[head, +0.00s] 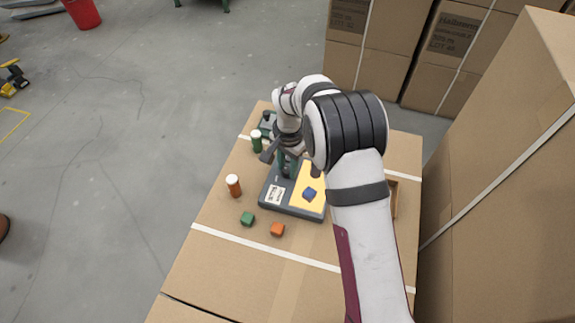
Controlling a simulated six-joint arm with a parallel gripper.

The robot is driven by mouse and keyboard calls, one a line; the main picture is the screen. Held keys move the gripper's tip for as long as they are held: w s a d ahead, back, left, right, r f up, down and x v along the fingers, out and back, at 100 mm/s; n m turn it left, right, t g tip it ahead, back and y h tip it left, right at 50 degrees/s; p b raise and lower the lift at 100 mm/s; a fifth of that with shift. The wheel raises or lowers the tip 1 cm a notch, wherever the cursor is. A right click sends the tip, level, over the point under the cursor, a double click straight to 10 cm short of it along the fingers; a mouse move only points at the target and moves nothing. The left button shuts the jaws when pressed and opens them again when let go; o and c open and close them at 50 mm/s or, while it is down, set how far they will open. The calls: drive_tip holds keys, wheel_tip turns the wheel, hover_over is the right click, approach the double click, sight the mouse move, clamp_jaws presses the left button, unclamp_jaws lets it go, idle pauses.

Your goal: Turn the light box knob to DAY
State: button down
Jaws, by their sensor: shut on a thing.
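The light box (292,211) is a dark grey slab with a yellow panel (301,203) and a white label (275,194), on top of a cardboard box. A blue cube (310,194) sits on the yellow panel. My gripper (286,172) points down at the back left part of the light box, above the label. It is shut at the knob's place; the knob is hidden by the fingers and too small to make out. Where the knob points, and the label's lettering, cannot be read from here.
A green bottle (256,142) and an orange bottle (233,186), both white-capped, stand left of the light box. My arm covers much of the right side. Tall cartons (510,160) stand right.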

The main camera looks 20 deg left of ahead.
drive_tip(key=n, duration=1.4)
idle(0.5)
drive_tip(key=c, duration=0.6)
unclamp_jaws()
drive_tip(key=r, duration=1.6)
drive_tip(key=shift+w+d, duration=0.1)
drive_tip(key=shift+w, duration=0.1)
drive_tip(key=shift+f, duration=0.1)
